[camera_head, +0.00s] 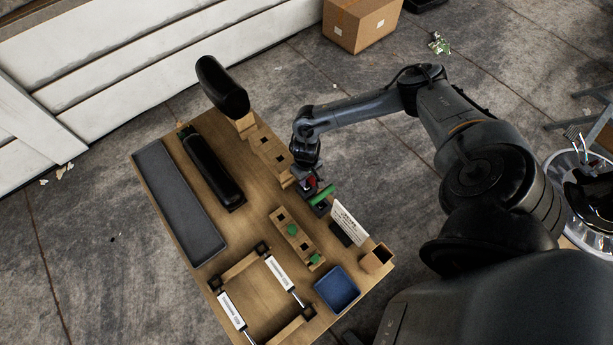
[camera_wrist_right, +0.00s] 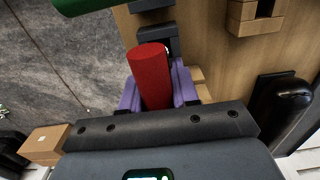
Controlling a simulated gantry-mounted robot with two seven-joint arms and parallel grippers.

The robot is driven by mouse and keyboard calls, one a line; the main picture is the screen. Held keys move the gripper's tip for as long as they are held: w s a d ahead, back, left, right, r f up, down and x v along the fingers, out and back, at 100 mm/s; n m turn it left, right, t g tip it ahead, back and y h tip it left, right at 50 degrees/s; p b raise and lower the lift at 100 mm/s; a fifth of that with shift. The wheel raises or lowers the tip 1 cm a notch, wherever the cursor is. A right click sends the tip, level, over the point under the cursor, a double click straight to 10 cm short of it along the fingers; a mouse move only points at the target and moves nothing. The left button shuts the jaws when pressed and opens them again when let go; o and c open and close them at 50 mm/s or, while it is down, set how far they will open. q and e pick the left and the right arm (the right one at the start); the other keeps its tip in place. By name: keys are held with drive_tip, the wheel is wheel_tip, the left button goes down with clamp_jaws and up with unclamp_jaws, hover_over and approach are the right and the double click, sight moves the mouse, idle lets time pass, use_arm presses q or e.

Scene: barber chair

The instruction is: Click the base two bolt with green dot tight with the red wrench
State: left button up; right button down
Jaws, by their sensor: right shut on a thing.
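The red wrench (camera_head: 310,182) shows its thick red handle in the right wrist view (camera_wrist_right: 152,75). My right gripper (camera_head: 307,178) is shut on this handle, with a purple finger on either side, at the right edge of the table. The green wrench (camera_head: 322,195) lies just beside it and also shows in the right wrist view (camera_wrist_right: 85,4). A wooden base (camera_head: 305,245) in the middle of the table carries green pieces (camera_head: 292,229). A second wooden base (camera_head: 268,148) has dark square spots. Bolt dots are too small to tell. My left gripper is out of view.
The wooden table (camera_head: 243,240) also holds a grey tray (camera_head: 178,205), a black padded piece (camera_head: 210,170), a white card (camera_head: 349,222), a blue tray (camera_head: 337,289), an open wooden box (camera_head: 377,257) and a wooden frame with white cylinders (camera_head: 231,311). A cardboard box (camera_head: 360,22) stands on the floor.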

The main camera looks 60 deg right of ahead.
drive_tip(key=shift+f, duration=0.75)
idle(0.3)
drive_tip(key=c, duration=0.8)
unclamp_jaws()
